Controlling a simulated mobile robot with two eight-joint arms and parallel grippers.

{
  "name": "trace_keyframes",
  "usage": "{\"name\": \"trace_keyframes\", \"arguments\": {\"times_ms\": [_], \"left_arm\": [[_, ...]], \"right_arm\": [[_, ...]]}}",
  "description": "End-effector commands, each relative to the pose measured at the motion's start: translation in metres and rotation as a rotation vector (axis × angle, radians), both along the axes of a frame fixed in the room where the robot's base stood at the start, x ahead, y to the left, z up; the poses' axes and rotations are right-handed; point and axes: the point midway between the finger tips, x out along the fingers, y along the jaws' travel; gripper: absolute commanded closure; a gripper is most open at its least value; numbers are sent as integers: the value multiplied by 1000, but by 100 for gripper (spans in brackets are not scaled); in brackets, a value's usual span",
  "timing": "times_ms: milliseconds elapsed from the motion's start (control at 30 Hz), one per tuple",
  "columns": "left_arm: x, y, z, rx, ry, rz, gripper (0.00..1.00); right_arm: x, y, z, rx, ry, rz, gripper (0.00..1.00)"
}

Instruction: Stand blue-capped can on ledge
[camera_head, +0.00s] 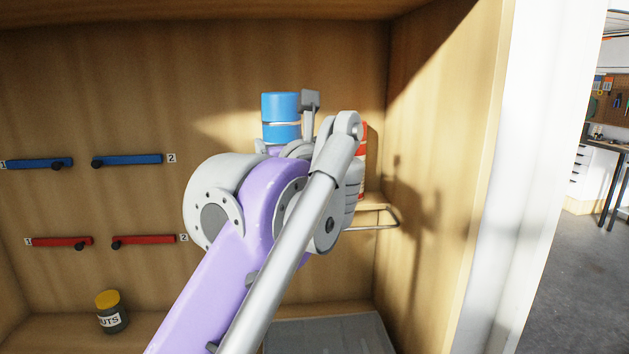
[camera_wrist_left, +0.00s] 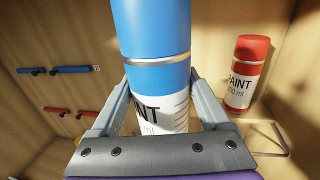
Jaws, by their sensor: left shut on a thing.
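The blue-capped can (camera_head: 281,107) is a paint can with a blue top, a silver band and a white label; its lower part is hidden behind my arm in the head view. In the left wrist view the can (camera_wrist_left: 155,75) stands between the fingers of my left gripper (camera_wrist_left: 160,115), which is shut on it. My left gripper (camera_head: 309,115) is mostly hidden in the head view. The ledge (camera_head: 374,208) is a small wooden shelf with a metal rail on the back wall at the right. The held can is left of the red-capped can. My right gripper is not in view.
A red-capped paint can (camera_wrist_left: 246,75) stands upright on the ledge, near the right side wall. Blue bars (camera_head: 127,160) and red bars (camera_head: 143,239) are on the back wall. A yellow-lidded jar (camera_head: 111,313) and a grey tray (camera_head: 330,334) are below.

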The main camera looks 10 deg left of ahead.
Motion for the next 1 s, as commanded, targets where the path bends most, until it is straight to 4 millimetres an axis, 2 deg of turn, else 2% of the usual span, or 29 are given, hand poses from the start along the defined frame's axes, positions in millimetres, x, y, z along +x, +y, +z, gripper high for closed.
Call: {"name": "trace_keyframes", "arguments": {"times_ms": [400, 700, 733, 800, 833, 1000], "left_arm": [[107, 32, 5, 2, -4, 5, 100], [172, 51, 6, 0, -4, 4, 100], [176, 53, 6, 0, -4, 4, 100], [173, 51, -15, 1, 3, 2, 100], [174, 51, -18, 1, 3, 2, 100], [173, 51, -29, 1, 3, 2, 100]], "right_arm": [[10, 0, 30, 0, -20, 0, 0], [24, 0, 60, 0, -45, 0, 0], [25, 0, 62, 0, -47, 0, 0], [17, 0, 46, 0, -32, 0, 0], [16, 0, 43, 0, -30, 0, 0], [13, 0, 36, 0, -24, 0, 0]]}}
